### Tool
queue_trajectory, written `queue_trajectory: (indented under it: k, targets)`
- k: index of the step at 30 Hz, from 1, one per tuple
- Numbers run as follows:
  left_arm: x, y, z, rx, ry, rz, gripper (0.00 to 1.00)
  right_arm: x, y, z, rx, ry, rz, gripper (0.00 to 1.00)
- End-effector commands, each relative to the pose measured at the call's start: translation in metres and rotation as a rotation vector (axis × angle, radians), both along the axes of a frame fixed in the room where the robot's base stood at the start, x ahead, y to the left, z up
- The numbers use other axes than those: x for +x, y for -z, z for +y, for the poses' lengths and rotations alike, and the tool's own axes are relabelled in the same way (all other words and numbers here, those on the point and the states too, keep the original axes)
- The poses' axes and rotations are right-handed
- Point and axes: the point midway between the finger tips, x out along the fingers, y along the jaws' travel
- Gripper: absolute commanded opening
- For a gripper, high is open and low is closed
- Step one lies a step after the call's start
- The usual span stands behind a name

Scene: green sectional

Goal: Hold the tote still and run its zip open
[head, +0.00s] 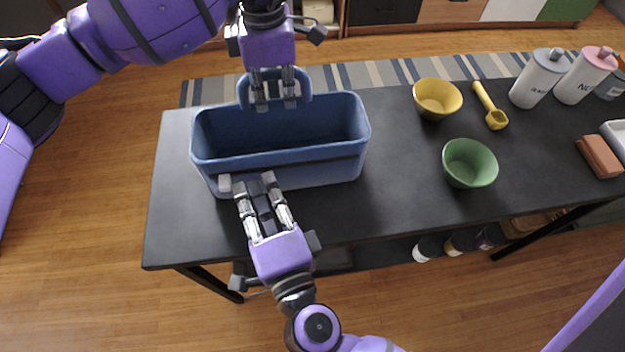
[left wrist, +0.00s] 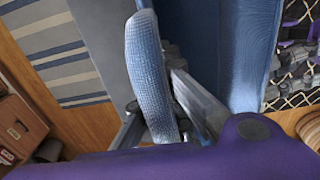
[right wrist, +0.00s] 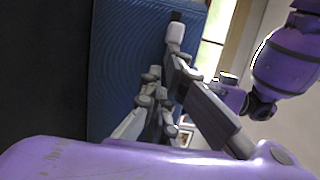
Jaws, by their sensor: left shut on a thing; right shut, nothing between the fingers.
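The blue tote (head: 275,166) stands upright on the dark table, and its wide top looks open. My left gripper (head: 275,104) is shut on the tote's raised handle (head: 244,90) at the far side; the handle also fills the middle of the left wrist view (left wrist: 149,75). My right gripper (head: 256,184) is shut and empty at the near wall, toward the left corner.
On the dark table (head: 400,205), right of the tote, are a yellow bowl (head: 437,97), a green bowl (head: 469,163) and a yellow scoop (head: 490,107). Canisters (head: 540,78) stand farther right. Bare table lies between tote and bowls. A striped rug (head: 365,76) lies behind.

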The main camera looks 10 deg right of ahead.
Motion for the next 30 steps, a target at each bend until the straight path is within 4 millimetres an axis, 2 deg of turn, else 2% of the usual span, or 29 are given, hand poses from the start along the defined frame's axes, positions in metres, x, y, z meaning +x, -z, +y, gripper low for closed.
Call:
queue_trajectory:
  k: [5, 11, 12, 15, 21, 25, 30]
  targets:
    - [0.0, 0.0, 0.0, 0.0, 0.0, 0.0, 0.0, 0.0, 0.0, -0.008, -0.002, 0.001, 0.0, 0.0]
    - [0.0, 0.0, 0.0, 0.0, 0.0, 0.0, 0.0, 0.0, 0.0, -0.045, -0.005, 0.0, -0.001, 0.0]
    - [0.0, 0.0, 0.0, 0.0, 0.0, 0.0, 0.0, -0.013, 0.002, -0.045, -0.003, -0.001, 0.005, 0.0]
    - [0.0, 0.0, 0.0, 0.0, 0.0, 0.0, 0.0, -0.037, 0.002, -0.051, -0.004, -0.001, 0.006, 0.0]
    - [0.0, 0.0, 0.0, 0.001, 0.0, 0.0, 0.0, -0.075, 0.001, -0.06, -0.002, -0.002, 0.004, 0.0]
    - [0.0, 0.0, 0.0, 0.0, 0.0, 0.0, 0.0, -0.089, 0.001, -0.064, -0.001, -0.001, 0.002, 0.0]
    - [0.0, 0.0, 0.0, 0.0, 0.0, 0.0, 0.0, -0.096, 0.0, -0.066, 0.001, 0.0, 0.0, 0.0]
